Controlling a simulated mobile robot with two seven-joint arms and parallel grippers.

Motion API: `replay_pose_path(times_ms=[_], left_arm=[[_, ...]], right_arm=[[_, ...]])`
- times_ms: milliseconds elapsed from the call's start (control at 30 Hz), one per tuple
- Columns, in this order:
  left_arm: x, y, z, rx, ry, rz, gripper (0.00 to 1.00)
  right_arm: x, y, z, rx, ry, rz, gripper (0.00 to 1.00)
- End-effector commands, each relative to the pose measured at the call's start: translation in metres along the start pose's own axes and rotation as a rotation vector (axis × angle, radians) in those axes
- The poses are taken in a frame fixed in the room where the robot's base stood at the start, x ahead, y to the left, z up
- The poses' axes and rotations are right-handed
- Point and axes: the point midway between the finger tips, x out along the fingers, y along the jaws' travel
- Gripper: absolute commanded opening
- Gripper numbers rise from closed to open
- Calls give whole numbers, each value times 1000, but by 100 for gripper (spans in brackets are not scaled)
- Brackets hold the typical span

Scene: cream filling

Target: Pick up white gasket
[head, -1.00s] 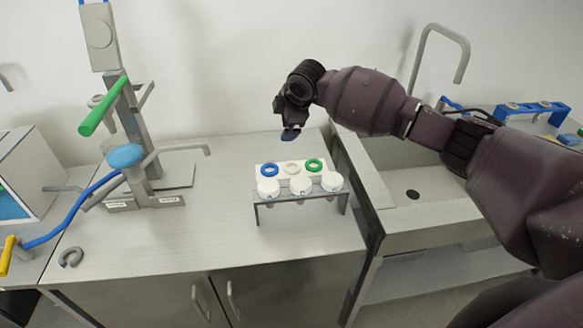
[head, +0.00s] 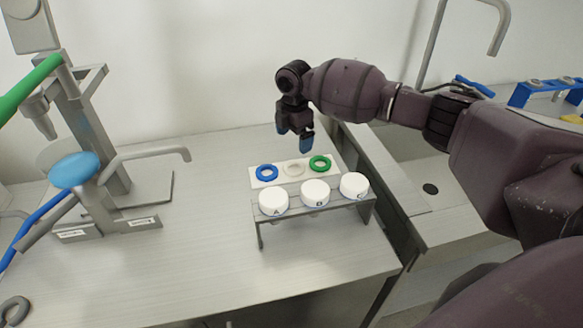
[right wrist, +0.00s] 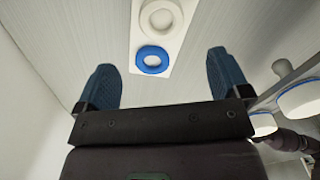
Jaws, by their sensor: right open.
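The white gasket (head: 293,169) lies on a white plate (head: 307,178), between a blue gasket (head: 266,172) and a green gasket (head: 320,163). My right gripper (head: 294,146) is open and empty above and just behind the plate, fingers pointing down. In the right wrist view the white gasket (right wrist: 161,18) is at the top edge, partly cut off, beyond the blue gasket (right wrist: 152,60). The open fingertips (right wrist: 163,66) stand on either side of the blue gasket in that view. My left gripper is out of view.
A metal rack with white-capped tubes (head: 315,192) marked A, B and C stands in front of the plate. A sink (head: 430,188) is at right.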

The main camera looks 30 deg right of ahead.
Motion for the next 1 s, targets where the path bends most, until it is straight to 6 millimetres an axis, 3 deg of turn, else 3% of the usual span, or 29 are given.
replay_pose_path(times_ms=[200, 467, 800, 1000], left_arm=[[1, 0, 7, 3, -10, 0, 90], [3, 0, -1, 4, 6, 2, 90], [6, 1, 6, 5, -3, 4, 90], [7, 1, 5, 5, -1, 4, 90]], right_arm=[[35, -1, 0, 0, 1, -5, 95], [51, -1, 1, 1, 0, -3, 95], [93, -3, 5, 1, 0, -4, 95], [96, -3, 6, 1, 0, 0, 95]])
